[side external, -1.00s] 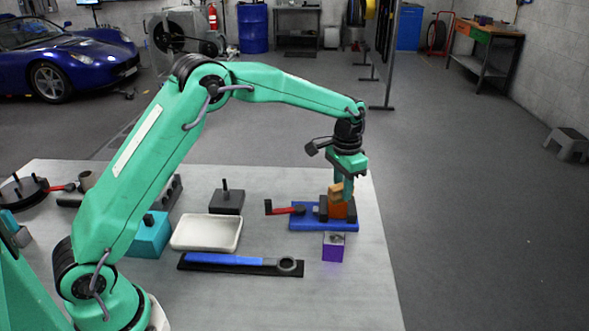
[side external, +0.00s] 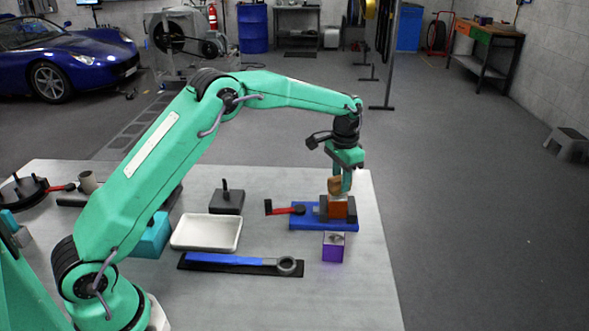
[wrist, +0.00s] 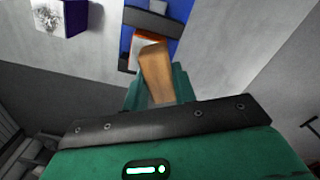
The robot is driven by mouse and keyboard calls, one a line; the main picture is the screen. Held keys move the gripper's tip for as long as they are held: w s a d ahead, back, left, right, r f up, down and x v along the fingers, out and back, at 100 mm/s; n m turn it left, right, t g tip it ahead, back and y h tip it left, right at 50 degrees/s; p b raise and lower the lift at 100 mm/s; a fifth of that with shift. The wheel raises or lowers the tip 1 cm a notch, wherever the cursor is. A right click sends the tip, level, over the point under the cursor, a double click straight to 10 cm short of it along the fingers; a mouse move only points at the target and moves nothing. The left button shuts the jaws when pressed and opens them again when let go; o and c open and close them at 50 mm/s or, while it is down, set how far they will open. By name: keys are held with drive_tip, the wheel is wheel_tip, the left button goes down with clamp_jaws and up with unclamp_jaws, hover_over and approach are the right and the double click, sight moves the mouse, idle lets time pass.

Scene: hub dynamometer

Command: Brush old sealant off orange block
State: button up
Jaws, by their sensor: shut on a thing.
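The orange block (side external: 340,208) sits between the dark jaws of a vise with a blue base (side external: 297,224) near the table's right edge. My gripper (side external: 344,184) is shut on a tan, wooden-looking brush (side external: 334,186) directly over the block. Whether the brush touches the block I cannot tell. In the wrist view the brush (wrist: 157,72) lies between my green fingers (wrist: 158,92) and covers part of the block (wrist: 139,40). The block shows a pale top with orange edges there. The brush's bristles are not clearly visible.
A purple block (side external: 333,248) with a grey-patched top stands just in front of the vise. The vise's red handle (side external: 283,211) points left. A white tray (side external: 205,246), a blue-handled wrench (side external: 225,260) and a dark pegged block (side external: 227,202) lie left.

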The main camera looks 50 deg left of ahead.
drive_tip(key=s+d, duration=0.3)
drive_tip(key=s, duration=0.1)
drive_tip(key=shift+w+a, duration=2.1)
drive_tip(key=shift+w, duration=0.15)
drive_tip(key=shift+s+d, duration=2.2)
wheel_tip(320, 180, up, 8)
drive_tip(key=shift+r, duration=0.1)
